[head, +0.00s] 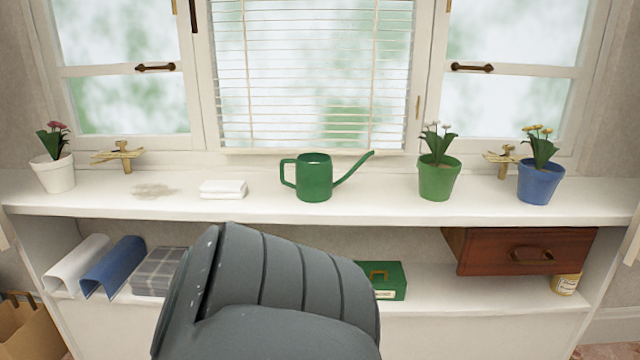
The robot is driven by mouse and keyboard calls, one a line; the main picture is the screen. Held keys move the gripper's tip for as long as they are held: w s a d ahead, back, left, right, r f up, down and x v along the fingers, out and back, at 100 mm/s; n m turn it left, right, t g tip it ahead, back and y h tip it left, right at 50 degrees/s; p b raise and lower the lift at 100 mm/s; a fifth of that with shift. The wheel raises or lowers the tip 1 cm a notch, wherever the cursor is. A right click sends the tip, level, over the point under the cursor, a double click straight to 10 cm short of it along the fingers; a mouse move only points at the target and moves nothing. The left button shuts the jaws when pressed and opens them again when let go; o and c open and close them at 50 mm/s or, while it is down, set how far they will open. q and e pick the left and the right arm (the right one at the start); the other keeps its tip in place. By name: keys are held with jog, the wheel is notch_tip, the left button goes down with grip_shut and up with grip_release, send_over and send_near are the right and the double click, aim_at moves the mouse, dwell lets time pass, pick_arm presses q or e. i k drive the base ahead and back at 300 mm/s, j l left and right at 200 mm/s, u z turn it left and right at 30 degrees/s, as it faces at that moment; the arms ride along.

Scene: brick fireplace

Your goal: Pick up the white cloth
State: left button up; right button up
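A small folded white cloth (223,189) lies flat on the white windowsill counter (370,208), left of the green watering can (314,178). A second white piece, draped or rolled (78,265), sits on the lower shelf at the far left. A dark grey ribbed part of my own body fills the lower middle of the head view, in front of the shelf. Neither gripper shows in the head view, so whether they are open or shut is not seen.
Potted plants stand at white (53,173), green (438,179) and blue (538,182) pots. A brown drawer (525,250) juts out below right. A blue cloth (113,266) and green box (388,282) sit on the shelf.

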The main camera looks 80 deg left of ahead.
aim_at(220, 189)
jog(key=u, duration=3.1)
